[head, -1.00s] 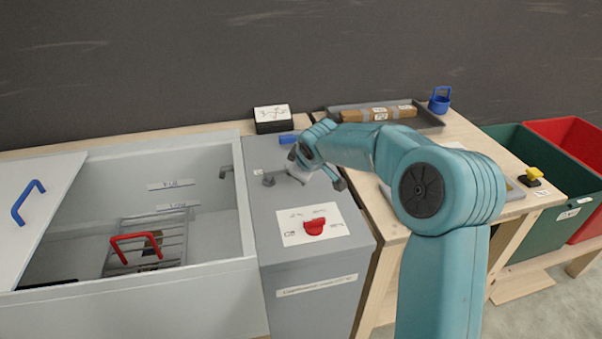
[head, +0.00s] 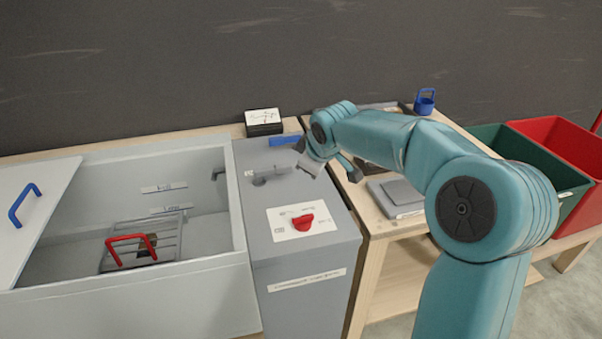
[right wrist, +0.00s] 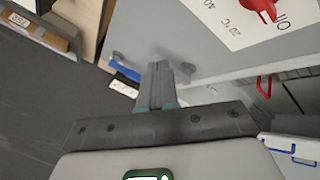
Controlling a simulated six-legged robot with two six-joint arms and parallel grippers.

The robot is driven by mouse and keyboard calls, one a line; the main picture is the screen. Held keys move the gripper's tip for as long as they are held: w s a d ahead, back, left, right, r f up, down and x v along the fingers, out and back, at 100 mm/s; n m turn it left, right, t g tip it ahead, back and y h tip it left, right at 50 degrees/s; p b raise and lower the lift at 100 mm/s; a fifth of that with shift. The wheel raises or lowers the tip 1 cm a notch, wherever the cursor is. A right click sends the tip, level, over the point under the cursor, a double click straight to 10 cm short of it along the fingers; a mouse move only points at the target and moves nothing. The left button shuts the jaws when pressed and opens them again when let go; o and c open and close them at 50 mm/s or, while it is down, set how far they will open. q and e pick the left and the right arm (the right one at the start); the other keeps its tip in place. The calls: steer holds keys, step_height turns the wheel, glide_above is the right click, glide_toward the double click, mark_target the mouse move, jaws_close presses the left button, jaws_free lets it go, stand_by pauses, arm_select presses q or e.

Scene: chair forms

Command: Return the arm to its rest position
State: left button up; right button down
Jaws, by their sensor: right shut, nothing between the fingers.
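My right arm (head: 400,140), teal with dark joint caps, comes in from the lower right in the head view and bends back toward the grey cabinet (head: 306,262). Its hand is above the right part of the cabinet top. In the right wrist view my right gripper (right wrist: 160,70) has its two grey fingers together with nothing between them. The fingertips show against the grey cabinet top, and I see no contact. In the head view the forearm and wrist partly hide the fingers. My left gripper is in neither view.
A grey tank left of the cabinet holds a wire basket with a red handle (head: 130,240). A red knob (head: 302,222) sits on the cabinet's white panel. Behind my arm stand a wooden table, a blue cup (head: 425,101), a green bin (head: 492,136) and a red bin (head: 545,145).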

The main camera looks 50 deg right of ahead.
steer(key=shift+s+r, duration=0.5)
steer(key=shift+r, duration=0.15)
steer(key=shift+s, duration=0.15)
